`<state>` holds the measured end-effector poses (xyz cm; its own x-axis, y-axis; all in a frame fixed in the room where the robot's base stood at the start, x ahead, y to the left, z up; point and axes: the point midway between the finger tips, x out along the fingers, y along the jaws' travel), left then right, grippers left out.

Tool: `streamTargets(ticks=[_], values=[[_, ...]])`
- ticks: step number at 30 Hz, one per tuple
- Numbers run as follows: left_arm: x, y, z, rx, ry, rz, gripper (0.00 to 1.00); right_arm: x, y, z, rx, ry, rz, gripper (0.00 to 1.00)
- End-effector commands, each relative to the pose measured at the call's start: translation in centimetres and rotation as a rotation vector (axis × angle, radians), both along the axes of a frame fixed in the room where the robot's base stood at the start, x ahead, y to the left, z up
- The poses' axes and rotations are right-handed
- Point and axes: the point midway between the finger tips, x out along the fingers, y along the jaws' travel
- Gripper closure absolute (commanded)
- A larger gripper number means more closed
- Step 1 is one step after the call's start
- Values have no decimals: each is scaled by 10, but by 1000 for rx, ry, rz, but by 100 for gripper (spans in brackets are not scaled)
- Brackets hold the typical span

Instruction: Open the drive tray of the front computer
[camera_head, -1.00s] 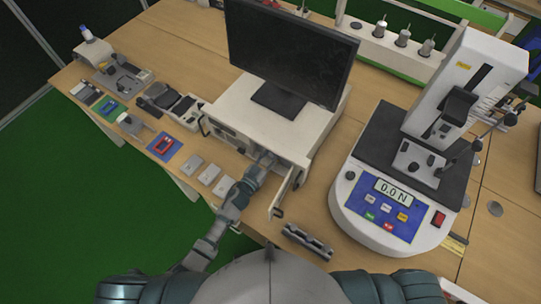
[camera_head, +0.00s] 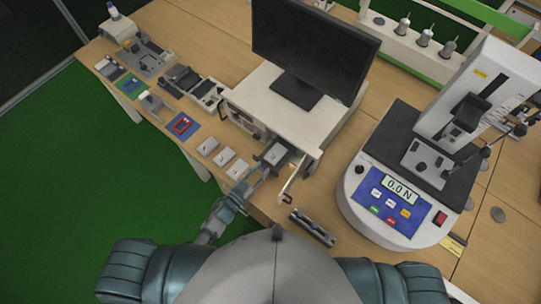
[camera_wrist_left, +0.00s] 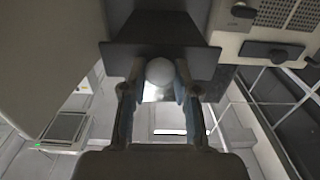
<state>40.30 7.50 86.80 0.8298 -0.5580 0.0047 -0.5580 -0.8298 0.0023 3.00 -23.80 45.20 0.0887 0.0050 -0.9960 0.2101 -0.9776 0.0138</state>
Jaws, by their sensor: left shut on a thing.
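The front computer is a white box (camera_head: 262,105) on the bench with a dark monitor (camera_head: 312,52) on top. Its small front door (camera_head: 297,180) stands swung open on the right side. A grey drive tray (camera_head: 277,153) sticks out of the front opening. My left gripper (camera_head: 262,174) is in front of the tray, its arm coming from the lower left. In the left wrist view the fingers (camera_wrist_left: 160,88) are shut on a round pale knob (camera_wrist_left: 159,72) below a dark flat panel (camera_wrist_left: 160,32). The tray's inner end is hidden. My right gripper is out of view.
A force tester (camera_head: 400,200) reading 0.0 N stands to the right. A dark slotted bar (camera_head: 312,228) lies near the bench's front edge. Several small white boxes (camera_head: 223,157) and a red part on a blue mat (camera_head: 182,126) lie to the left.

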Motion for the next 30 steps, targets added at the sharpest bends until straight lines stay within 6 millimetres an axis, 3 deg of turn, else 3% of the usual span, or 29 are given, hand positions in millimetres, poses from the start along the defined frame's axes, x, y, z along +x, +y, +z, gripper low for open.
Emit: streamTargets(ticks=[3, 9, 25, 26, 28, 30], values=[[-19, 14, -2, 5, 10, 5, 100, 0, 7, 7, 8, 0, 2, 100], [-38, 27, -3, 7, 9, 5, 100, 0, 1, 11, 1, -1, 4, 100], [-47, 34, -6, 6, 11, 3, 100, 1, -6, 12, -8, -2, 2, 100], [-47, 34, -6, 6, 12, 3, 65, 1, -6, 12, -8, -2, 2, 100], [-47, 35, -6, 5, 11, 3, 48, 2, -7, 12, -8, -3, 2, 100], [-46, 34, -4, 4, 8, 3, 46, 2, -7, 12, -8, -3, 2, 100]])
